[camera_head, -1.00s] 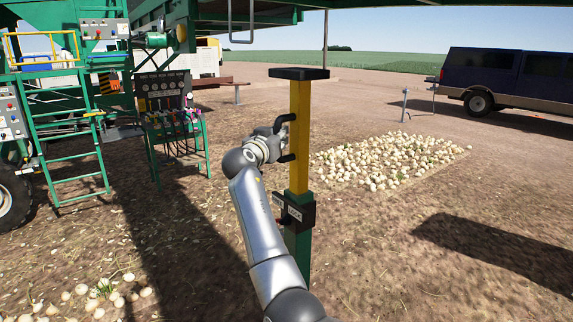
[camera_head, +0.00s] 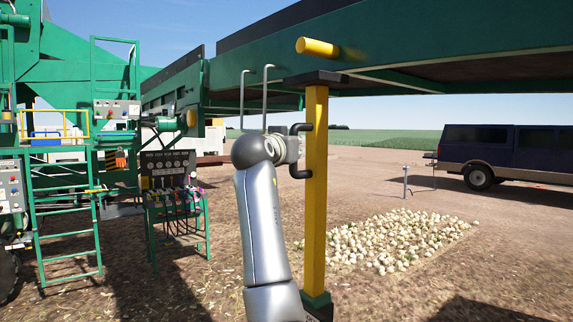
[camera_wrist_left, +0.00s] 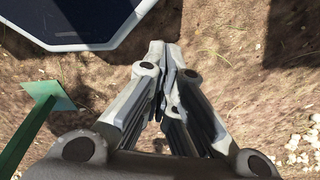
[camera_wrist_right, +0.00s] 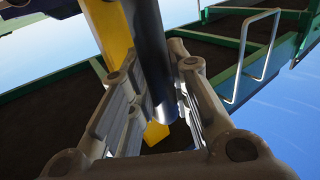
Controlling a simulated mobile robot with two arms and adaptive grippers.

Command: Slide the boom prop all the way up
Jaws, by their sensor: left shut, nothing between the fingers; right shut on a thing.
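The boom prop's yellow post (camera_head: 316,190) stands upright in the head view, with a black top plate (camera_head: 316,77) and a green lower sleeve (camera_head: 316,299). The plate is at the level of the green boom's underside (camera_head: 440,70); I cannot tell whether they touch. My right gripper (camera_head: 291,150) is shut on the prop's black side handle (camera_head: 301,174). In the right wrist view the gripper (camera_wrist_right: 155,85) closes around the dark handle bar (camera_wrist_right: 149,45), beside the yellow post (camera_wrist_right: 112,35). My left gripper (camera_wrist_left: 167,60) is shut and empty over bare soil.
A yellow peg (camera_head: 317,47) sticks out from the boom's side, above the plate.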

